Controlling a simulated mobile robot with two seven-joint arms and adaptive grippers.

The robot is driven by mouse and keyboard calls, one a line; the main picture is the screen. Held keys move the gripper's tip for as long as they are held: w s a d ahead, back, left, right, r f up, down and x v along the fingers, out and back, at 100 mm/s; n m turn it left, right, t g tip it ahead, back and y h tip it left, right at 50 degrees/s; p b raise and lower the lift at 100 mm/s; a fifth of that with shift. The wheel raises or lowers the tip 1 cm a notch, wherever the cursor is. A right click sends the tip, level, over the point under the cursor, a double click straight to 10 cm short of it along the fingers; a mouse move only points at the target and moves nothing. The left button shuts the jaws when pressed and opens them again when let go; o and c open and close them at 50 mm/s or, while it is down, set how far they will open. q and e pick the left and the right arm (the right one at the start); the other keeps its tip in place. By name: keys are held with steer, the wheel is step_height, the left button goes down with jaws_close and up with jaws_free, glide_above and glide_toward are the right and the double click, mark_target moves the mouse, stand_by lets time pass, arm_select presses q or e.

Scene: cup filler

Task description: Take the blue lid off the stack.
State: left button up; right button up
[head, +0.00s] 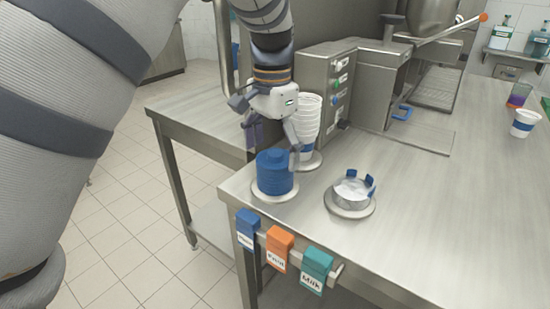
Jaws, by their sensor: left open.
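A stack of blue lids (274,174) stands on a round metal plate (262,197) near the front left corner of the steel table. My left gripper (274,150) points down just above the stack. Its fingers are spread apart, one to the left of the stack and one at its right upper side. I see no lid held between the fingers. Whether the right finger touches the stack, I cannot tell. My right gripper is not in view.
A tall stack of white cups (307,122) stands right behind the lids. A round metal holder (351,192) with blue tabs is to the right. A steel machine (345,75) stands behind. Blue, orange and teal labelled tags (279,250) hang on the front edge.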

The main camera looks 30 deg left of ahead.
arm_select(q)
steer(key=c, duration=0.8)
steer(key=shift+c, duration=0.8)
steer(key=shift+s+f, duration=0.1)
steer(key=shift+f, duration=0.1)
steer(key=shift+c, duration=0.5)
